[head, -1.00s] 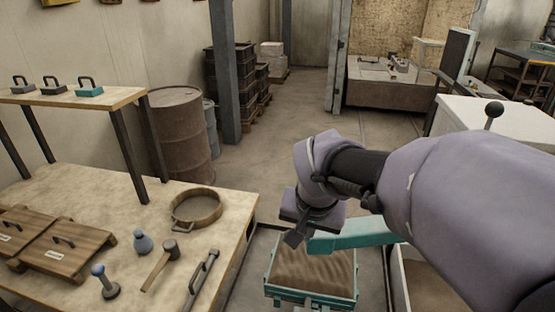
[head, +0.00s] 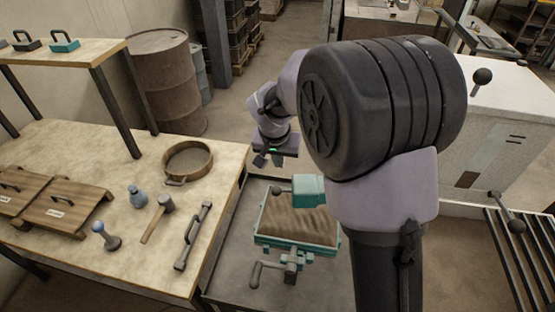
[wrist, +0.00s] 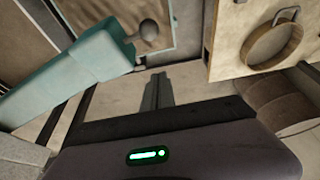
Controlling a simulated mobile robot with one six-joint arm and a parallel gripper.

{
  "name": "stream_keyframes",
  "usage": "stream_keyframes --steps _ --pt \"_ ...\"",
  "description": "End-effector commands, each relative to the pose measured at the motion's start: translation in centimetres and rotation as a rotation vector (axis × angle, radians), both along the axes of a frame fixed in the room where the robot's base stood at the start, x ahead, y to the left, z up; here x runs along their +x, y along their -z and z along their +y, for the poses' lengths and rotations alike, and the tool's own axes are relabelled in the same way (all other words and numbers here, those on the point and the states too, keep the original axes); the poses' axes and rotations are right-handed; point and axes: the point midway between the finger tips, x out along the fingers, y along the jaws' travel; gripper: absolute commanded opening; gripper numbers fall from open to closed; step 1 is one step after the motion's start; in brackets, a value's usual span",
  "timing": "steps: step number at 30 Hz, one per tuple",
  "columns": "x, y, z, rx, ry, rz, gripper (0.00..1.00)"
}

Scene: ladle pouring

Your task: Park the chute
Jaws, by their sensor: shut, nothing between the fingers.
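The teal chute (head: 309,190) reaches over the sand-filled teal box (head: 262,237). A dark ball knob (head: 277,191) sticks out from its left end. My arm hides the chute's right part in the head view. In the wrist view the chute (wrist: 70,75) runs diagonally at the left, its knob (wrist: 148,30) over the sand. My gripper (head: 267,160) is beyond the chute, near the table's right edge, apart from the knob. In the wrist view its fingers (wrist: 157,90) are together and empty.
A wooden table (head: 120,165) at the left carries a round sieve (head: 188,160), a mallet (head: 158,218) and other tools. A white cabinet (head: 500,130) stands at the right. A rusty barrel (head: 165,82) stands behind the table. Floor behind my gripper looks clear.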

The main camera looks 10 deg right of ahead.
Motion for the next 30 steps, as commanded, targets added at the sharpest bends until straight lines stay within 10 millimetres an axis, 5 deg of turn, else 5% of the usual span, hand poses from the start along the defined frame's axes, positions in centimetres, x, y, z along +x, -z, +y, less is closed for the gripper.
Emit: stream_keyframes --steps 6,15,30 --pt "1.5 4.7 -0.6 0.001 0.0 0.002 0.0" --pt "-2.1 4.8 0.9 0.001 0.0 -0.001 0.0" --pt "-2.3 4.8 0.8 0.001 -0.002 -0.001 0.0"
